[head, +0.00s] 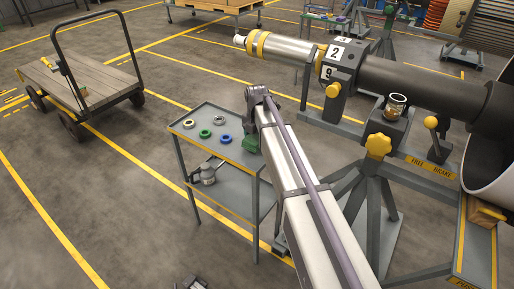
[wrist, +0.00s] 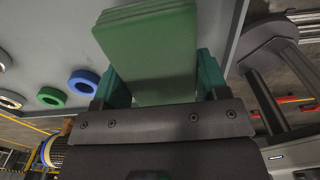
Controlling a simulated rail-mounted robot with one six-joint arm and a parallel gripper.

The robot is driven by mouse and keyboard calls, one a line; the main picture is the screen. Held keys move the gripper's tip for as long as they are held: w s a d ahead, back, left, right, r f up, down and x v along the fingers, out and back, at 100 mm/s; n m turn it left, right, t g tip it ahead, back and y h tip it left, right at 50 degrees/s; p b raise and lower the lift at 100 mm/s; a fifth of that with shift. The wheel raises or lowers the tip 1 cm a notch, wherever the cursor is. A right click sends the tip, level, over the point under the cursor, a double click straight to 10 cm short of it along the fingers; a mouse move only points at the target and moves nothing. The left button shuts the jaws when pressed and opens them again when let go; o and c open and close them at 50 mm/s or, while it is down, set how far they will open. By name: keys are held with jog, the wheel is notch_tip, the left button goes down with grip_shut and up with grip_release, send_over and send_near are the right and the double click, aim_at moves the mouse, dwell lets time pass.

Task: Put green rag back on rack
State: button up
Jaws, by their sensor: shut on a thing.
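The green rag (wrist: 150,55) is a flat, folded stack of layers in the wrist view. My gripper (wrist: 158,70) is shut on it, with one teal finger at each side, and the rag extends past the fingertips over a grey surface. I cannot tell whether the rag touches that surface. I cannot tell which thing is the rack.
The two-shelf grey trolley (head: 183,128) bears several rings, among them a green ring (head: 205,134) and a blue ring (head: 225,139). A metal part (head: 208,174) stands on its lower shelf. The rotor stand (head: 378,195) is close on the right. A wooden cart (head: 85,78) stands left, with open floor between.

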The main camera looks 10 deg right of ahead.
aim_at(257, 136)
notch_tip(257, 136, down, 3)
jog(key=shift+r+b, duration=0.1)
jog(key=shift+b, duration=0.5)
jog(key=shift+r+p, duration=0.3)
jog(key=shift+f, duration=0.2)
jog(key=o, duration=0.9)
notch_tip(257, 136, up, 13)
jog(key=p, duration=1.2)
jog(key=shift+f, duration=0.15)
jog(key=shift+s+f, duration=0.15)
jog(key=shift+s, duration=0.15)
jog(key=s+m, duration=2.6)
jog(key=shift+s+m, duration=0.3)
jog(key=shift+s, duration=0.05)
